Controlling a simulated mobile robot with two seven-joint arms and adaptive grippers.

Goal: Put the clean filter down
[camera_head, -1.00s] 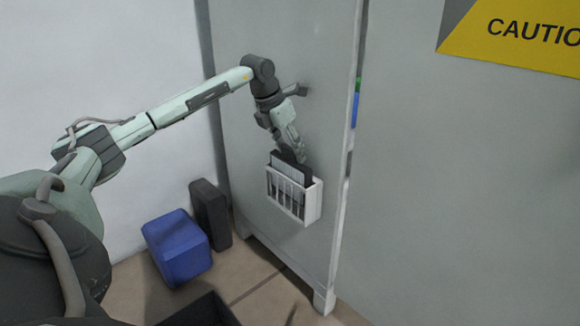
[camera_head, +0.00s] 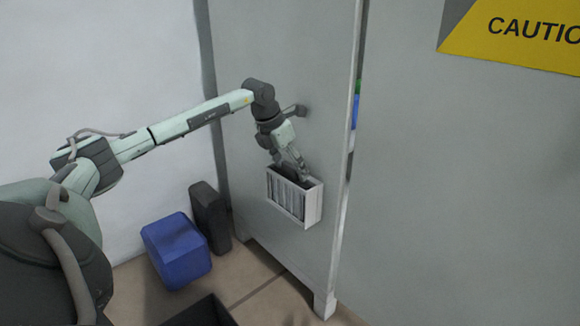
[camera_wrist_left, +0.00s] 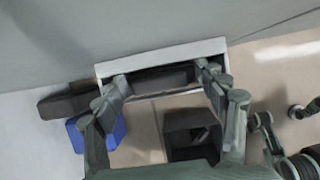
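The clean filter, a pale pleated panel with a dark top (camera_wrist_left: 162,80), sits down inside a white slotted holder (camera_head: 312,205) on the grey cabinet's side. Its pleats show through the holder's slots in the head view. My left gripper (camera_head: 291,168) points down into the holder's open top. In the left wrist view its fingers (camera_wrist_left: 162,76) stand at both ends of the filter's dark top and seem to touch it. My right gripper (camera_wrist_left: 277,116) appears at the lower right of the wrist view, its fingers apart and empty.
On the floor left of the cabinet (camera_head: 285,120) stand a blue box (camera_head: 177,250) and an upright dark block (camera_head: 209,215). A dark open box (camera_head: 205,312) is at the bottom edge. A yellow caution sign (camera_head: 520,35) is at the upper right.

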